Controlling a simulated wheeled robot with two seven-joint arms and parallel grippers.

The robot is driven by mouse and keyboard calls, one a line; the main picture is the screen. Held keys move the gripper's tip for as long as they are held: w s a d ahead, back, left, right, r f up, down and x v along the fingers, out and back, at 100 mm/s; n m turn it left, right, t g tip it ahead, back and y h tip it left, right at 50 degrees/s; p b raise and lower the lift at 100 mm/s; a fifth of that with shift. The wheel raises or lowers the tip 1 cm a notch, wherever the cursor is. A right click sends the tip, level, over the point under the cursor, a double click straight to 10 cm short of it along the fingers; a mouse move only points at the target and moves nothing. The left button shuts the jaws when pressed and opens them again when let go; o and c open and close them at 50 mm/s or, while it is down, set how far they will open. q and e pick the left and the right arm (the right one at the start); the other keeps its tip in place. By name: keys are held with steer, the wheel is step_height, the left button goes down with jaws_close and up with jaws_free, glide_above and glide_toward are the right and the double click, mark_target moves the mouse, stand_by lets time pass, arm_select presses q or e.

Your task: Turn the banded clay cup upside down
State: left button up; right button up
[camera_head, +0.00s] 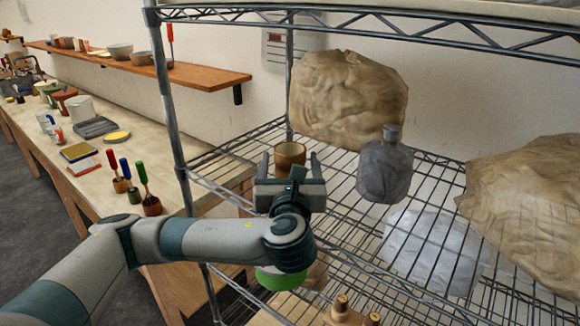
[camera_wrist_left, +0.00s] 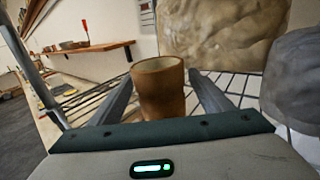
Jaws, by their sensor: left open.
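The clay cup (camera_head: 290,156) is brown and stands upright on the wire shelf, its open rim facing up. In the left wrist view the cup (camera_wrist_left: 160,92) is between the two spread fingers, with a gap visible on either side. My left gripper (camera_head: 289,160) is open and reaches in toward the cup from the front; in the left wrist view the gripper (camera_wrist_left: 160,95) holds nothing. The cup's lower part is hidden behind the gripper body in the head view. My right gripper is not in view.
A grey bottle (camera_head: 385,172) stands right of the cup. A large tan lumpy bag (camera_head: 347,100) is behind it, and another (camera_head: 530,210) lies at the right. A metal post (camera_head: 172,100) rises left of the gripper.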

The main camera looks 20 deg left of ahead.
arm_select(q)
steer(key=shift+c, duration=0.6)
steer(key=c, duration=1.2)
steer(key=shift+o, duration=0.2)
steer(key=shift+r, duration=0.1)
step_height(320, 180, up, 10)
steer(key=b, duration=0.3)
steer(key=shift+a, duration=0.1)
